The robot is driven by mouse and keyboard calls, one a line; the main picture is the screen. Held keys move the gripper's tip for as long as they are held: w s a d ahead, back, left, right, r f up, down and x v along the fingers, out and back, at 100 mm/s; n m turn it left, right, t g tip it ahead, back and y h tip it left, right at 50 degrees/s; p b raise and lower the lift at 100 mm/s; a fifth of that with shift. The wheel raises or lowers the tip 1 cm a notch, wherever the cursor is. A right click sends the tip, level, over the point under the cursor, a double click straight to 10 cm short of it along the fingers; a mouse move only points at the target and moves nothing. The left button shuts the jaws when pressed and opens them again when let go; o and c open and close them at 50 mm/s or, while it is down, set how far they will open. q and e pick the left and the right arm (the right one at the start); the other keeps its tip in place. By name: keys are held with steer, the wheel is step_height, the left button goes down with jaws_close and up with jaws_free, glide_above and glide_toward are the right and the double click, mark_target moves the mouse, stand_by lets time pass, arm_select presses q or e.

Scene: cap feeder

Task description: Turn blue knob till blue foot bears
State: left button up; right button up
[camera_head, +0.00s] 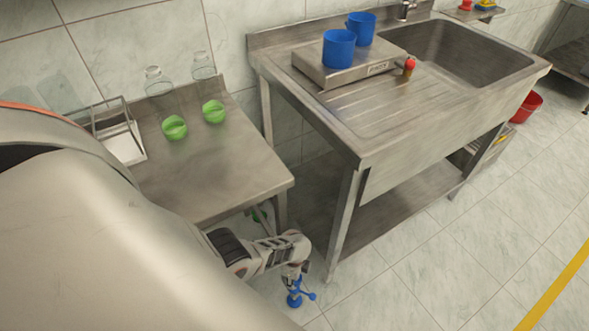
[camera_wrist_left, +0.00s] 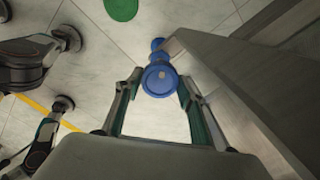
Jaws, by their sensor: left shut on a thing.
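My left gripper (camera_head: 293,280) is low beside the front leg of the small steel table, mostly hidden by its own wrist in the head view. The blue knob (camera_head: 309,296) shows just under it, and the blue foot (camera_head: 293,301) is at the floor. In the left wrist view, the left gripper (camera_wrist_left: 160,90) has its two fingers on either side of the round blue knob (camera_wrist_left: 158,80) and is shut on it. More blue parts show just beyond the knob. Whether the blue foot touches the floor cannot be told. My right gripper is not in view.
A green disc (camera_wrist_left: 121,9) lies farther along the floor. A sink bench (camera_head: 375,150) with blue mugs (camera_head: 339,48) stands right. The tiled floor in front is clear.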

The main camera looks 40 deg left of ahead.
arm_select(q)
steer(key=shift+w+r+m, duration=0.1)
steer(key=shift+m, duration=1.8)
steer(key=o, duration=1.1)
steer(key=shift+r, duration=0.2)
step_height(320, 180, up, 12)
steer(key=shift+f, duration=0.2)
